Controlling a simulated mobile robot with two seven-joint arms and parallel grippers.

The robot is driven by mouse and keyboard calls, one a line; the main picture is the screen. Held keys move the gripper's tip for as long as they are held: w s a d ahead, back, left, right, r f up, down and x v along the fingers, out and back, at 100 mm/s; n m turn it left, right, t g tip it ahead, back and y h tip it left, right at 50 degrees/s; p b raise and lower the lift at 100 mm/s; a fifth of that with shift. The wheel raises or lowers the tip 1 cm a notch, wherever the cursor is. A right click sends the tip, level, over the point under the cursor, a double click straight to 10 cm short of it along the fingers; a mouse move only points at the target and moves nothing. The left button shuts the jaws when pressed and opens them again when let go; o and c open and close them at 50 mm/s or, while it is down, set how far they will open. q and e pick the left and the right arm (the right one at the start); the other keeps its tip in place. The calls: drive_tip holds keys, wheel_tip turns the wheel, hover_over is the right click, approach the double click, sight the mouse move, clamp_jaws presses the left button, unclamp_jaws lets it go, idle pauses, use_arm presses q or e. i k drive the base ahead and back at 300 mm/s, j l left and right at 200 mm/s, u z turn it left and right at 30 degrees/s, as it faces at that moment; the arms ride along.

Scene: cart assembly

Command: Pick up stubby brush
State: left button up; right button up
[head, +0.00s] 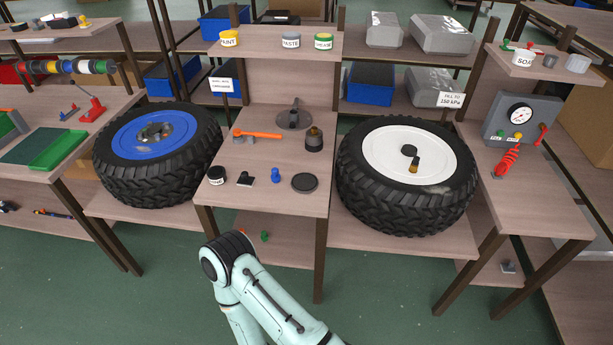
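No object is plainly recognisable as the stubby brush at this size. A short, wide dark piece with a narrower brownish top (314,138) stands upright at the right of the middle table and may be it. A small black piece (245,179) lies near the table's front edge, its shape unclear. A dark and brown-gold stub (413,166) shows at the middle of the white-rimmed wheel; I cannot tell what it is. Neither gripper is in view. Only pale green links of one of my arms show at the bottom, below the table's front edge.
The middle table (262,204) also holds an orange wrench (258,134), a grey disc with a handle (294,118), a labelled jar (216,175), a blue piece (276,175) and a black disc (304,183). A blue-rimmed wheel (111,185) and white-rimmed wheel (375,205) flank it.

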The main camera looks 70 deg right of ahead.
sight(276, 178)
drive_tip(key=z, duration=2.2)
drive_tip(key=i+j, duration=0.75)
drive_tip(key=j, duration=0.15)
drive_tip(key=i+j+z, duration=0.1)
drive_tip(key=z, duration=0.35)
drive_tip(key=j+z, duration=0.15)
drive_tip(key=z, duration=0.25)
drive_tip(key=i+j+z, duration=0.1)
drive_tip(key=z, duration=0.35)
